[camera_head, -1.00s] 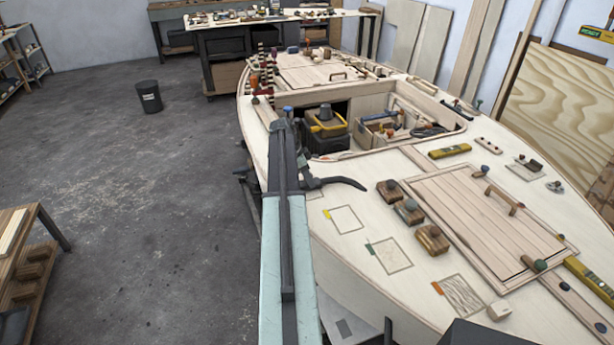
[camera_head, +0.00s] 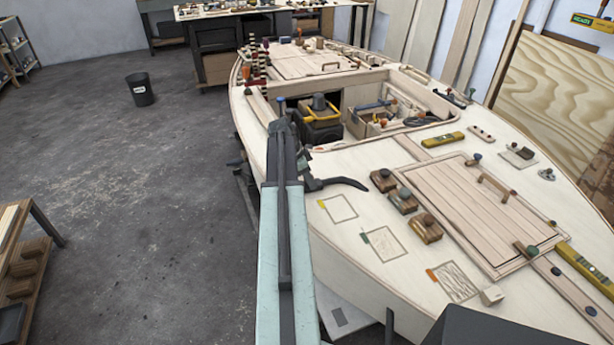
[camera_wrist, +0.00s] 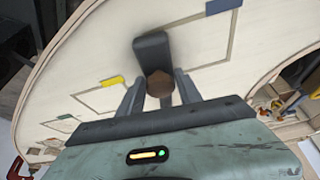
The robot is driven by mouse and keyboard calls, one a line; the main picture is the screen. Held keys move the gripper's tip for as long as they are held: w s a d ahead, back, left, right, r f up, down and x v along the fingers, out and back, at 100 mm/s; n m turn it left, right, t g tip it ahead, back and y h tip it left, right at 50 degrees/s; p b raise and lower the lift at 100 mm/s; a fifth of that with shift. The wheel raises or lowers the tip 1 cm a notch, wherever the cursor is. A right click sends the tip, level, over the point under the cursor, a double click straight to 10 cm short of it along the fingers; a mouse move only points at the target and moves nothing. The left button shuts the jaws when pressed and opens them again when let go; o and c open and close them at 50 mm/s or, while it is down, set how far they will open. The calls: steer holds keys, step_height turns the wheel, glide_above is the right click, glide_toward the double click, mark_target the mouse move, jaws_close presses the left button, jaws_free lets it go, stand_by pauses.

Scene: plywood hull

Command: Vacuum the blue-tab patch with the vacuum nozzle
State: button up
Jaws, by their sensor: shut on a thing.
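My gripper (camera_wrist: 159,88) is shut on the dark vacuum nozzle (camera_wrist: 151,50), whose brown end shows between the fingers in the wrist view. In the head view a dark curved piece, apparently the nozzle (camera_head: 342,183), sticks out to the right of my arm's end, above the pale deck. The blue tab (camera_wrist: 222,6) shows at the top of the wrist view, with the grey outline of its patch (camera_wrist: 207,40) below it. The nozzle overlaps the patch's left edge in that picture. I cannot tell if it touches the deck. The blue-tab patch does not show in the head view.
Patches with yellow (camera_head: 322,204), green (camera_head: 364,238) and orange (camera_head: 431,275) tabs lie along the near deck. Several wooden blocks (camera_head: 402,200) stand beside a slatted hatch (camera_head: 470,200). An open well (camera_head: 360,110) holds a vacuum-like machine (camera_head: 320,118) and a toolbox.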

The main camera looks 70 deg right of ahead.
steer(key=shift+r, duration=0.15)
steer(key=shift+w+d+f, duration=0.2)
steer(key=shift+w+d, duration=2.3)
steer(key=shift+d, duration=0.05)
steer(key=shift+w+d+r, duration=0.1)
steer(key=shift+w+d, duration=1.45)
steer(key=shift+w, duration=0.05)
steer(key=shift+r, duration=0.1)
step_height(320, 180, up, 6)
steer(key=p, duration=0.6)
step_height(320, 180, up, 3)
steer(key=p, duration=0.3)
